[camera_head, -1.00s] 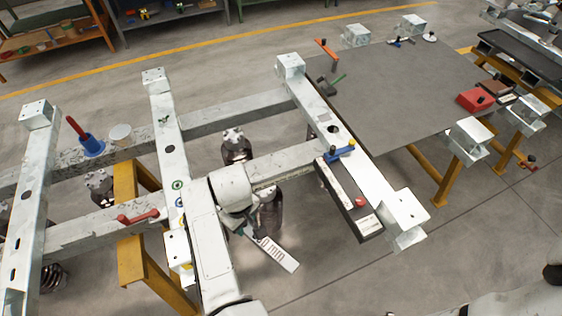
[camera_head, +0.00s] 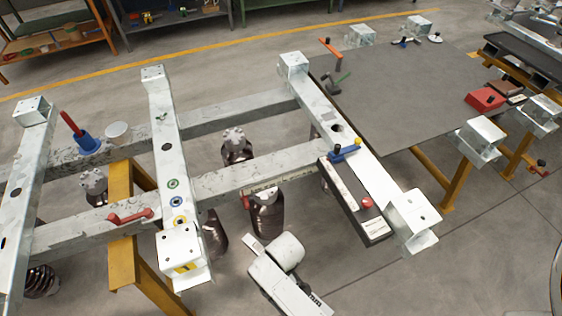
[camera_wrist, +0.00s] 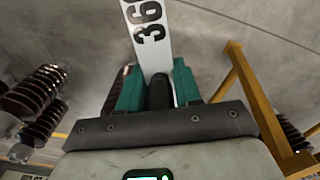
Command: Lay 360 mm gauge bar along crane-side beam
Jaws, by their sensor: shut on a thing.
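The gauge bar (camera_wrist: 148,30) is white with large black digits, "36" readable. In the wrist view it runs from between the teal jaws of my gripper (camera_wrist: 158,88) up out of the picture. My gripper is shut on it. The bar is in front of the frame, apart from the beams. The frame has a middle beam (camera_head: 166,130) with coloured ring marks, a right beam (camera_head: 318,105) and a left beam (camera_head: 30,165). I cannot tell which is crane-side.
A dark narrow tray (camera_head: 375,229) with a blue clamp (camera_head: 343,153) lies along the right beam. A red handle (camera_head: 130,215) and a blue-based tool (camera_head: 87,144) sit on the grey cross members. Brown ribbed insulators (camera_head: 267,215) stand below. Open floor lies at lower right.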

